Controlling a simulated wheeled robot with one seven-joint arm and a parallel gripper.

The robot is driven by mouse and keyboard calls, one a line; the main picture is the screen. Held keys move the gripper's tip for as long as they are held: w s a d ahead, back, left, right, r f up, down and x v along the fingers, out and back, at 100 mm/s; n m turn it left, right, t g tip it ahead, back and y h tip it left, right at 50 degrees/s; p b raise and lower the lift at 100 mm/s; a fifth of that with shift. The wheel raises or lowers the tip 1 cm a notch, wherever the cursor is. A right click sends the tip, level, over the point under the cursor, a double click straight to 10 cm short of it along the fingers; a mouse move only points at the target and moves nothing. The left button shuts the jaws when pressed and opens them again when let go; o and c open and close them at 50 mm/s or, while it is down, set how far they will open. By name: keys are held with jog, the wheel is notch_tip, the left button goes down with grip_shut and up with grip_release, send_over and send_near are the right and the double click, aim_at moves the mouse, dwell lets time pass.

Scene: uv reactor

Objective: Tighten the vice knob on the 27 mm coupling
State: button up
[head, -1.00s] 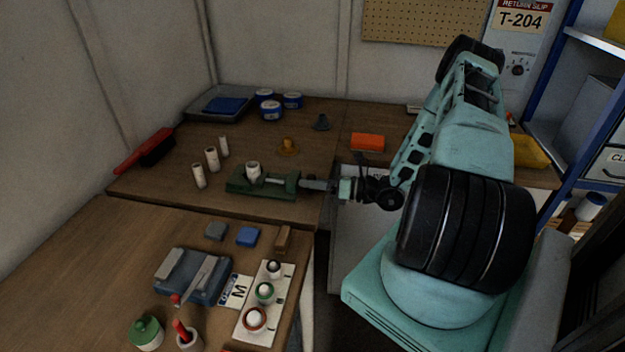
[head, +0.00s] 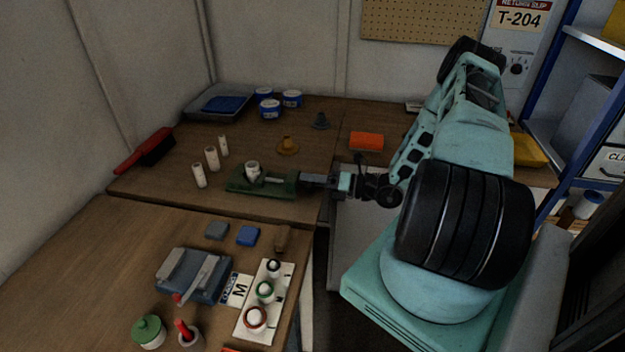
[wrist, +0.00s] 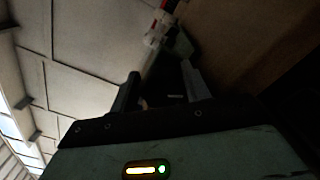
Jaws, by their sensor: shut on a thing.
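The small green vice (head: 240,187) lies on the back bench, its long side toward my arm. The pale ring-shaped coupling (head: 253,167) sits upright in its left part. My gripper (head: 304,179) comes in level from the right and is shut at the vice's right end, where the knob is. The fingers cover the knob in the head view. In the dim wrist view my gripper (wrist: 160,88) has a dark part between its two fingers, and a pale piece shows beyond them. Whether the coupling is clamped firmly cannot be told.
Several pale cylinders (head: 212,158) stand left of the vice. An orange-brown stepped piece (head: 287,146), a dark grey one (head: 320,121) and an orange block (head: 366,141) are behind. Blue tins (head: 270,109) stand farther back. The front bench holds a white rack (head: 248,322) with several jars.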

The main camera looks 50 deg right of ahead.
jog(key=shift+s+a+f, duration=0.35)
jog(key=shift+a+f, duration=0.1)
jog(key=shift+f, duration=0.05)
jog(key=o, duration=1)
jog(key=shift+w+d+r, duration=0.1)
jog(key=shift+r, duration=0.2)
jog(key=shift+d+v, duration=0.2)
jog(key=shift+v, duration=0.9)
jog(key=v, duration=1.7)
jog(key=shift+d+r, duration=0.4)
jog(key=shift+r, duration=0.05)
